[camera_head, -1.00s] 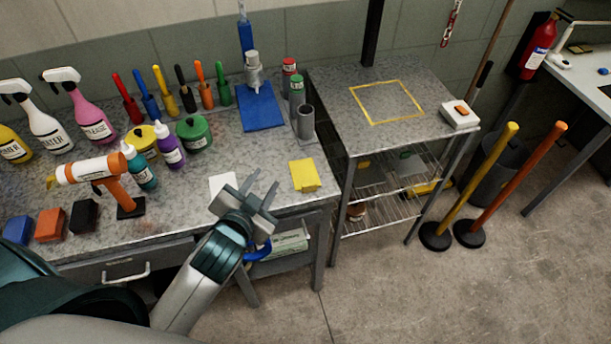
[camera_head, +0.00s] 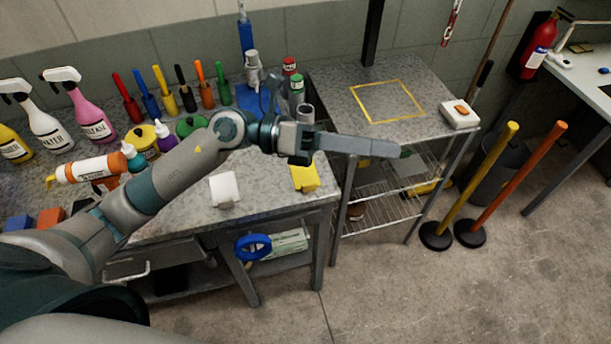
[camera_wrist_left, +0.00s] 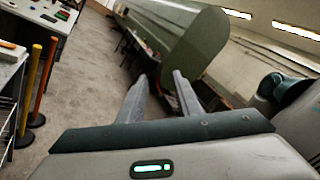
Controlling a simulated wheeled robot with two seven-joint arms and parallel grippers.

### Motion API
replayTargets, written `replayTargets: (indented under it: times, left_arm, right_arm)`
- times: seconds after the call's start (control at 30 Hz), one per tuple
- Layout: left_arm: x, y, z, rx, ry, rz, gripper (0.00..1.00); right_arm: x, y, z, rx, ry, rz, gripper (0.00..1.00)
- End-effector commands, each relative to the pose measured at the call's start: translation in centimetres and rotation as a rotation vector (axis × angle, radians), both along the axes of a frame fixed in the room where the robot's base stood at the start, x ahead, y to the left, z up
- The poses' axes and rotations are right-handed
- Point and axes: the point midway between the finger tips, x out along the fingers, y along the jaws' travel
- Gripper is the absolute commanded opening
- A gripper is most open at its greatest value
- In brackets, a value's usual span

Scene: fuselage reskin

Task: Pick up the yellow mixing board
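The yellow board does not show in the wrist view. My right gripper is out of view.
The stand (camera_head: 340,80) is right of the bench. Yellow (camera_head: 470,190) and orange (camera_head: 515,185) posts stand on the floor, which is clear in front.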

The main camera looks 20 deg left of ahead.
Motion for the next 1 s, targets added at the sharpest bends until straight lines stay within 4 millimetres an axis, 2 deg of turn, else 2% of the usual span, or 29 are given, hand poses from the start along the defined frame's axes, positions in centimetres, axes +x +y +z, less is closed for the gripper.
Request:
replayTargets:
  times: [0.17,0.3,0.4,0.5,0.6,0.73,1.0]
  left_arm:
    - [1.2,2.9,-5.9,0.424,-0.161,-0.079,0.31]
    - [3.5,8.2,-9.7,0.762,-0.234,-0.100,0.31]
    - [5.2,12.5,-11.2,0.975,-0.257,-0.093,0.31]
    - [6.5,16.4,-11.8,1.136,-0.260,-0.078,0.31]
    - [7.3,18.9,-12.0,1.239,-0.256,-0.066,0.31]
    - [7.6,20.4,-11.9,1.293,-0.252,-0.058,0.31]
    - [7.6,20.4,-12.0,1.295,-0.250,-0.058,0.31]
  right_arm:
    - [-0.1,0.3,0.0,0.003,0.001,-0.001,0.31]
    - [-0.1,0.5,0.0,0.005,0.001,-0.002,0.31]
    - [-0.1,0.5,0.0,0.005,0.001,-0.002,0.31]
    - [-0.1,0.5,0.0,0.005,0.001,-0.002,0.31]
    - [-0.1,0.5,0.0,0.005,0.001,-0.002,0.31]
    - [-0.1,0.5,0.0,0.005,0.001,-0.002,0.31]
    - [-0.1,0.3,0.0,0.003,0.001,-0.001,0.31]
